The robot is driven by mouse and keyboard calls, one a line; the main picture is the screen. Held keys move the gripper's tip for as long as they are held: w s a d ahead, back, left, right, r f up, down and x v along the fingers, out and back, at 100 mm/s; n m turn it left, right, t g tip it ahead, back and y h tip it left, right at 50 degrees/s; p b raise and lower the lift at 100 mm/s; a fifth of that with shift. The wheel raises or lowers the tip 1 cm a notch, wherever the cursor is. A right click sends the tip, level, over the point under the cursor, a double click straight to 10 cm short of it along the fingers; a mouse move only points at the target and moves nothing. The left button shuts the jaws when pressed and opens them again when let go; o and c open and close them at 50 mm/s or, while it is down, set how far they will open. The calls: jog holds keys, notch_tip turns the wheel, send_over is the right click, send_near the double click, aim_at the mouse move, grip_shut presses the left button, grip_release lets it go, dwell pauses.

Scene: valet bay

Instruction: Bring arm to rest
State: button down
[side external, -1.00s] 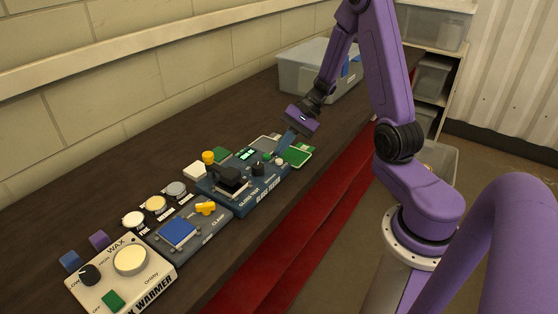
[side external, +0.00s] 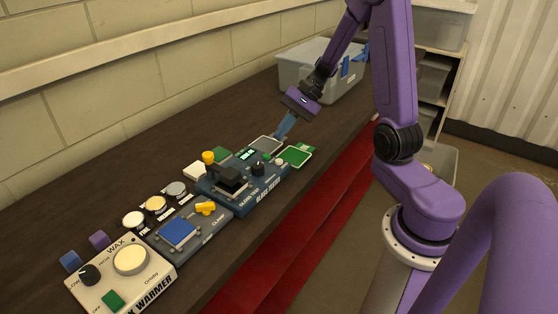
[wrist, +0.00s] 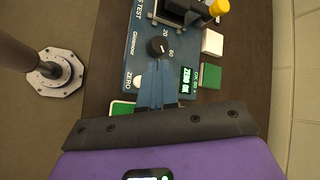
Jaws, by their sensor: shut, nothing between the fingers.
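My gripper (side external: 284,127) has blue fingers that point down over the far end of the bench, just beyond the blue gloss test device (side external: 245,180). The fingers are closed together with nothing between them. In the wrist view, my gripper (wrist: 156,92) shows over the edge of the same device (wrist: 133,65), near its black knob (wrist: 157,47) and its green-lit display (wrist: 187,80). I cannot tell the exact height of the fingertips above the device.
A grey bin (side external: 318,72) stands at the back of the bench. A clamp plate (side external: 185,232) and a wax warmer (side external: 120,275) are nearer. A red strip (side external: 300,225) runs along the front.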

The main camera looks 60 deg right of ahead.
dwell(0.3)
jog(key=s+a+r+n+g+h, duration=0.1)
jog(key=s+a+n+h, duration=0.3)
jog(key=s+n, duration=0.7)
jog(key=s+a+r+n+g+h, duration=0.1)
jog(key=s+a+n+h, duration=0.3)
jog(key=s+a+n, duration=0.5)
jog(key=s+r+n, duration=0.1)
jog(key=s+n, duration=0.2)
jog(key=n, duration=0.2)
jog(key=shift+g, duration=0.3)
jog(key=shift+a+r, duration=0.1)
